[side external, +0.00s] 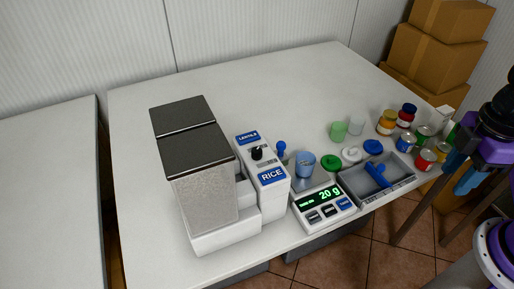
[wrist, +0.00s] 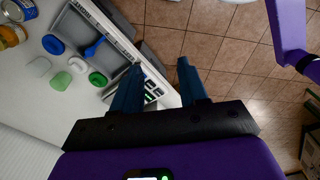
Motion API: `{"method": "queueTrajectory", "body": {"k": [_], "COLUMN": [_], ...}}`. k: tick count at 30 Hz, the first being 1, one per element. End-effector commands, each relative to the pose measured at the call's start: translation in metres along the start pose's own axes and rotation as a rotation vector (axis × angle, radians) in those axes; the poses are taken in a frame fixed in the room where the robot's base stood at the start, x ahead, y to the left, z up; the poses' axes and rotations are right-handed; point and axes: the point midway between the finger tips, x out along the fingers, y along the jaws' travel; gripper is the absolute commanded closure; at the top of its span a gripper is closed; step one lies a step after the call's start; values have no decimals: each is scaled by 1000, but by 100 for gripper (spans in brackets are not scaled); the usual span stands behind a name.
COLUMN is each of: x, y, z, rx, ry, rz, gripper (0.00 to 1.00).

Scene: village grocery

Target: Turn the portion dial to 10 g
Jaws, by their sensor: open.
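A white dispenser (side external: 215,235) with a dark-lidded hopper stands on the left half of the table in the side view. Its front panel has a black knob (side external: 257,153) between a blue LENTILS label (side external: 248,138) and a blue RICE label (side external: 271,176). A blue-topped lever (side external: 281,148) stands beside the panel. The scale (side external: 323,206) shows 20 g in green, with buttons below. No dial with gram marks can be made out. My gripper (side external: 461,171) is open and empty at the far right, beyond the table edge; its blue fingers (wrist: 160,72) show over the floor in the wrist view.
A blue cup (side external: 305,164) stands behind the scale. A grey tray (side external: 350,195) holds a blue scoop (side external: 377,174). Lids, small cups and several jars and cans (side external: 386,122) crowd the right side. Cardboard boxes (side external: 430,60) stand behind. The table's back middle is clear.

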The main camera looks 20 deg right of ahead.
Motion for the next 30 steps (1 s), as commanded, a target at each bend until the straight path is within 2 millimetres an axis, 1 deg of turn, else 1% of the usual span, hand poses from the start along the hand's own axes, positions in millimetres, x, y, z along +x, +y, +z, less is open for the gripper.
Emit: {"method": "queueTrajectory", "body": {"k": [2, 4, 5, 8, 11, 12, 14, 15, 21, 30], "x": [0, -3, -4, -12, -24, -28, -35, -39, -58, -78], "y": [0, 2, 3, 10, 20, 25, 31, 35, 56, 85], "z": [-1, -8, -12, -37, -72, -87, -109, -123, -193, -286], "rx": [-1, -8, -13, -42, -87, -106, -137, -156, -254, -398], "ry": [0, 0, -1, -2, -4, -5, -7, -7, -14, -22], "rz": [0, 0, 0, 1, 1, 2, 2, 2, 1, -2], "gripper": [47, 47, 47, 47, 47, 47, 47, 47, 47, 47]}}
